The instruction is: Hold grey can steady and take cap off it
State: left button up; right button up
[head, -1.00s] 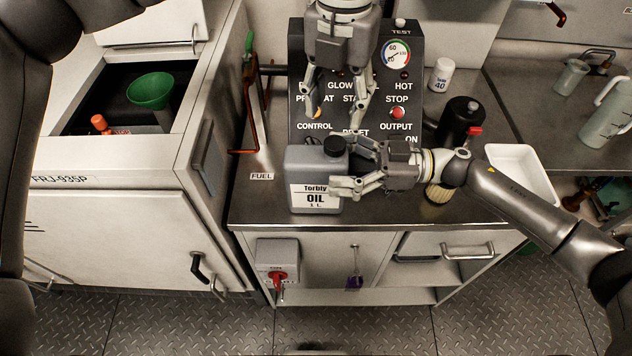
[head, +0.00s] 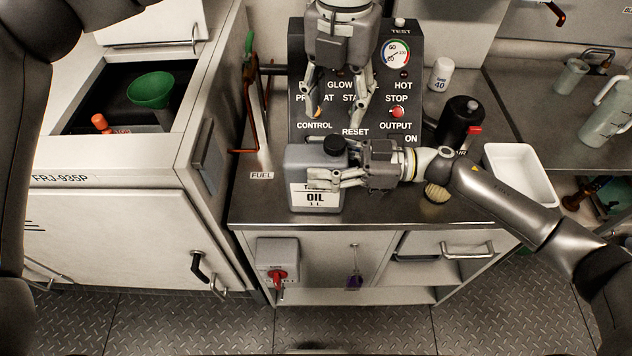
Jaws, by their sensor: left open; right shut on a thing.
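The grey can (head: 302,160) stands upright on the metal counter, with a white label reading OIL. Its black cap (head: 336,147) sits on top at the right side of the can. My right gripper (head: 338,178) comes in from the right and is shut on the can, its fingers over the upper part of the label. My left gripper (head: 339,118) points down above the can, open and empty, in front of the control panel. Its fingertips are apart from the cap.
The control panel (head: 382,85) stands behind the can. A black container (head: 458,118) with a red part, a white bottle (head: 440,74) and a white tray (head: 520,172) are to the right. A green funnel (head: 150,90) is in the open bay at left. The counter's front left is clear.

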aim_at(335, 141)
grip_shut()
pick_arm(q)
jog(key=m, duration=0.4)
jog(key=shift+m, duration=0.4)
jog(key=m, duration=1)
jog(key=shift+m, duration=0.3)
jog(key=m, duration=1.5)
jog(key=shift+m, duration=0.3)
jog(key=m, duration=0.9)
jog(key=shift+f, duration=4.05)
